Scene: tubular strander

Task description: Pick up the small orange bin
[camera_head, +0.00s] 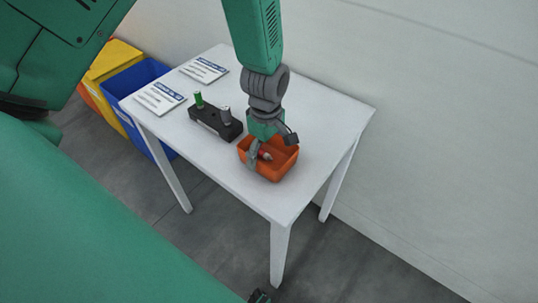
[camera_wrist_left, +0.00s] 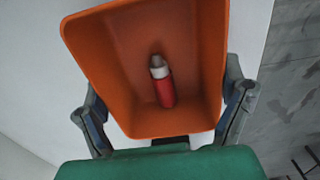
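The small orange bin (camera_head: 275,172) sits on the white table near its front right corner. A red cylinder with a pale tip (camera_head: 265,155) lies inside it. My left gripper (camera_head: 271,149) is down at the bin, fingers spread. In the left wrist view the bin (camera_wrist_left: 185,120) fills the space between the fingers (camera_wrist_left: 163,100), one on each side, and the red cylinder (camera_wrist_left: 164,88) shows on its floor. The fingers look open around the bin; firm contact with its walls cannot be made out.
The white table (camera_head: 325,115) stands by a pale wall. A black block with a green and a grey knob (camera_head: 215,123) is left of the bin. Two printed sheets (camera_head: 160,98) lie behind it. Blue (camera_head: 140,78) and yellow (camera_head: 113,58) bins stand on the floor beyond the table's left edge.

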